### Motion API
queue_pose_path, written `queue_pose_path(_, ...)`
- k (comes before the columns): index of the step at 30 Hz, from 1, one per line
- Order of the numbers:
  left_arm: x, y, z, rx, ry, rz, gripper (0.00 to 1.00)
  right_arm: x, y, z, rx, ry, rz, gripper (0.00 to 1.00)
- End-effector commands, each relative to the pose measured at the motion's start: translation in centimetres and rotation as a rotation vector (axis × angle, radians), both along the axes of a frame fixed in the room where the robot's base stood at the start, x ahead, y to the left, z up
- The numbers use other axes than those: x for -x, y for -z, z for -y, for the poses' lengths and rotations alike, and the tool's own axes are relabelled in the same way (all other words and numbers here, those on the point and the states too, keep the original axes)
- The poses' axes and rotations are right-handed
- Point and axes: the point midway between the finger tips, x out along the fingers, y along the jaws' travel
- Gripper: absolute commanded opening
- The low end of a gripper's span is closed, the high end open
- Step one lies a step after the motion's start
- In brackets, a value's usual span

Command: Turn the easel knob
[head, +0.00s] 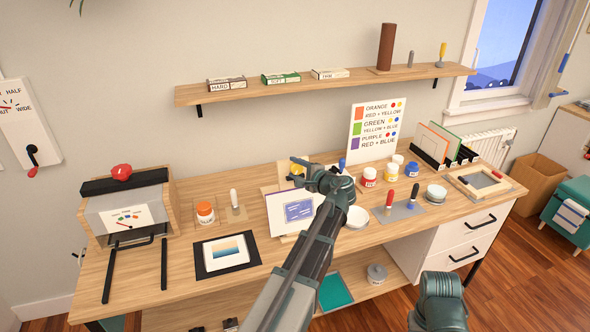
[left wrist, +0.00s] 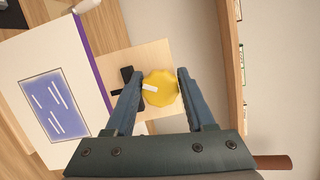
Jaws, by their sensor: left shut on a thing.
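The easel knob (left wrist: 160,92) is a yellow scalloped disc with a white mark that points left in the left wrist view. It sits on the pale wooden easel (left wrist: 122,66), beside a black fitting. A white card with a purple edge and a blue panel (left wrist: 52,108) rests on the easel; it also shows in the head view (head: 298,210). My left gripper (left wrist: 160,78) has its two fingers on opposite sides of the knob, shut on it. In the head view my left gripper (head: 300,163) reaches the easel's top and hides most of the knob.
Paint jars (head: 370,176), a white bowl (head: 357,217) and tools stand right of the easel. A framed print (head: 226,252) and an orange-lidded jar (head: 205,212) are on the left. A wall shelf (head: 330,82) runs above the desk (head: 180,285).

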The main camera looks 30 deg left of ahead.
Motion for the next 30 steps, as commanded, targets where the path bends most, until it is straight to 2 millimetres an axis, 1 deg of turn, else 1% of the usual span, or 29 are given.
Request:
queue_pose_path(1, -0.46, 0.12, 0.50, 0.007, 0.014, 0.004, 0.00, 0.00, 0.02, 0.00, 0.000, 0.000, 0.000, 0.50)
queue_pose_path(12, -0.50, 0.14, 0.56, 0.007, 0.015, 0.004, 0.00, 0.00, 0.03, 0.00, 0.000, 0.000, 0.000, 0.50)
queue_pose_path(13, -0.50, 0.14, 0.57, 0.007, 0.015, 0.004, 0.60, 0.00, 0.03, 0.00, 0.000, 0.000, 0.000, 0.50)
queue_pose_path(17, -0.50, 0.14, 0.59, 0.007, 0.016, 0.004, 0.83, 0.00, 0.03, 0.00, 0.000, 0.000, 0.000, 0.50)
queue_pose_path(30, -0.22, 0.07, 0.25, 0.004, 0.007, 0.001, 0.84, 0.00, 0.02, 0.00, 0.000, 0.000, 0.000, 0.50)
